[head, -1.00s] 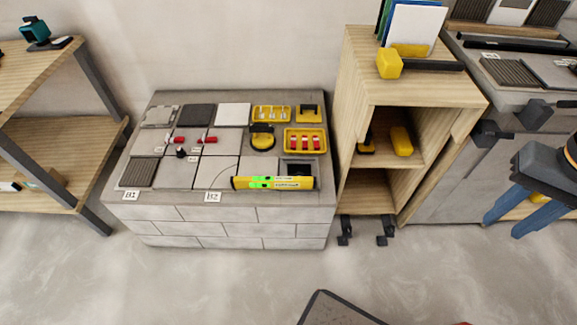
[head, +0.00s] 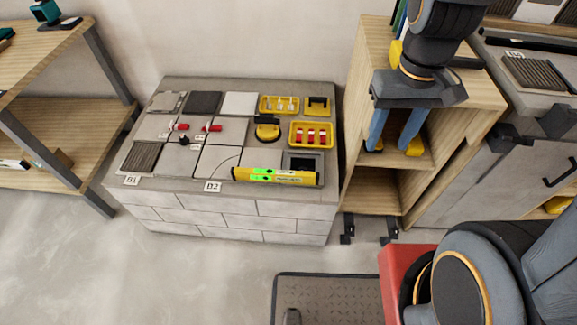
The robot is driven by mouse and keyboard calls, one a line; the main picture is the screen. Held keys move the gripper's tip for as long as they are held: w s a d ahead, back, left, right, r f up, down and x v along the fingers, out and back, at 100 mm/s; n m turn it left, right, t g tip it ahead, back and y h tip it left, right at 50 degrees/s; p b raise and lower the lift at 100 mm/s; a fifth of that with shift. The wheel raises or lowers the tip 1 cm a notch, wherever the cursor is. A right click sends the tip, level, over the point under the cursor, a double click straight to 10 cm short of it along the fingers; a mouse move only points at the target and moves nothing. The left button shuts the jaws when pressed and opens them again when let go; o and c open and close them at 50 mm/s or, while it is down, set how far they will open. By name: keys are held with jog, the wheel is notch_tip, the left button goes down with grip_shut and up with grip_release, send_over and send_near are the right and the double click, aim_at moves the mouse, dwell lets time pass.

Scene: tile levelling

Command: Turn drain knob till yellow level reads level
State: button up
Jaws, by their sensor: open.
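The yellow level (head: 275,177) lies along the front right of the tiled block top, with bright green vials showing. Its bubble reading is too small to tell. A small black knob (head: 184,139) stands on the tiles near two red pieces (head: 211,127); I cannot tell if it is the drain knob. A dark square recess (head: 303,162) is just behind the level's right end. My gripper (head: 393,146) is open, with its blue fingers pointing down in front of the wooden shelf, to the right of the block and apart from the level.
The wooden shelf unit (head: 372,185) stands right beside the block. Yellow trays (head: 311,134) and a round yellow-black tool (head: 267,129) sit on the block's back right. A wooden rack (head: 60,100) stands at left.

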jog(key=w+a+f+n+b, duration=0.3)
jog(key=w+a+f+b, duration=0.15)
jog(key=w+f, duration=0.2)
jog(key=w+a+f+n+b, duration=0.3)
jog(key=w+f+n+b, duration=0.15)
jog(key=f, duration=0.35)
jog(key=n+b, duration=0.6)
jog(key=b, duration=0.4)
send_over(302, 169)
notch_tip(302, 169, down, 16)
jog(key=shift+f, duration=0.15)
jog(key=shift+w+a+f, duration=0.1)
jog(key=shift+a+f, duration=0.05)
jog(key=shift+f, duration=0.45)
notch_tip(302, 169, down, 7)
jog(key=shift+r+b, duration=0.1)
jog(key=shift+b, duration=1)
jog(key=c, duration=1.1)
